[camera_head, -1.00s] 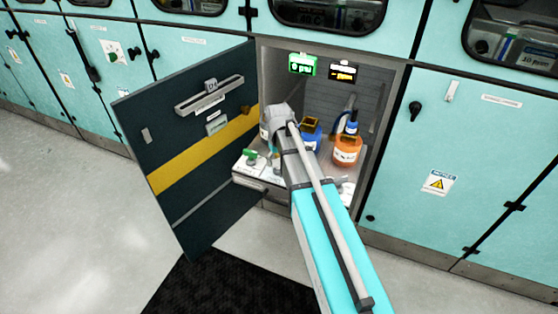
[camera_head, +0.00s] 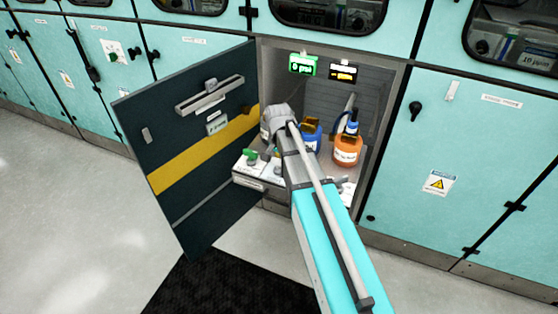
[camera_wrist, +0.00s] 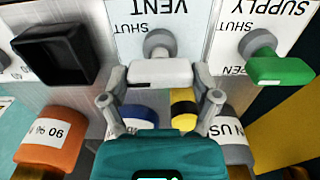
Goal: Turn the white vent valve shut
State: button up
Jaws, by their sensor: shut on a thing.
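The white vent valve (camera_wrist: 160,73) sits on a panel under an upside-down VENT label in the wrist view. Its white bar handle lies crosswise in the picture, with its grey stem behind it. My gripper (camera_wrist: 160,78) is shut on the handle, one fingertip at each end. The word SHUT shows beside the stem; any OPEN mark there is hidden. In the head view my arm reaches into the open cabinet and hides the vent valve and my fingertips.
The green supply valve (camera_wrist: 280,70) is close right of the vent valve. A black square socket (camera_wrist: 55,53) is left. Orange (camera_head: 347,149) and blue (camera_head: 311,138) bottles stand inside the cabinet. The dark cabinet door (camera_head: 200,190) stands open at left.

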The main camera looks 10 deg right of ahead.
jog(key=shift+s, duration=0.1)
dwell(0.4)
jog(key=o, duration=1)
jog(key=shift+c, duration=0.2)
